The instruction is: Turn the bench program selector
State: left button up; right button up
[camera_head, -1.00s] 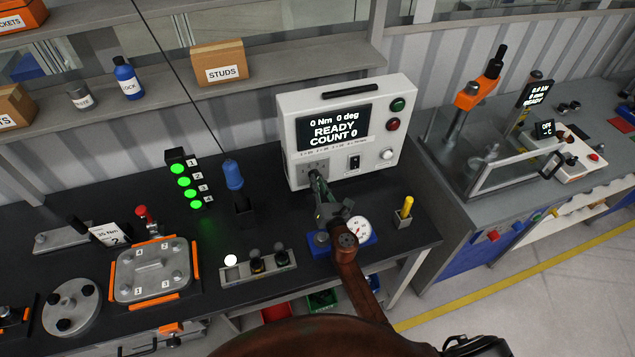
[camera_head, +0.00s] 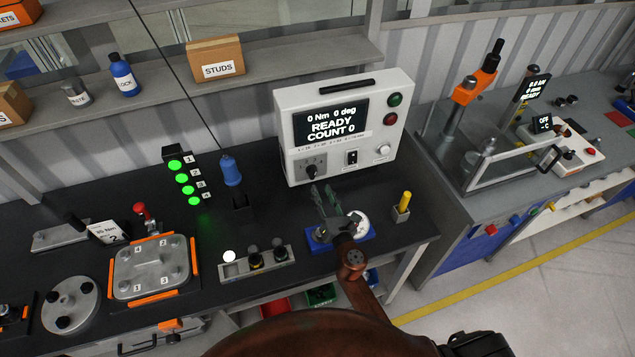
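The program selector (camera_head: 311,172) is a dark round knob on a square plate, at the lower left of the white controller box's front (camera_head: 342,170). The box's screen (camera_head: 338,122) reads "0 Nm 0 deg READY COUNT 0". My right gripper (camera_head: 323,189) is just below and in front of the selector, apart from it. Its two dark fingers point up towards the box with a narrow gap between them, and nothing is held. The knob is in plain view; its exact setting is too small to read. My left gripper is out of view.
A blue block with a round gauge (camera_head: 359,225) sits behind and below my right gripper. A yellow-handled tool (camera_head: 405,203) stands to its right, a blue-handled tool (camera_head: 231,173) to the left. A button strip (camera_head: 258,262) lies near the bench's front edge.

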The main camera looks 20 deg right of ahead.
jog(key=shift+s+d, duration=0.1)
jog(key=shift+s, duration=2.3)
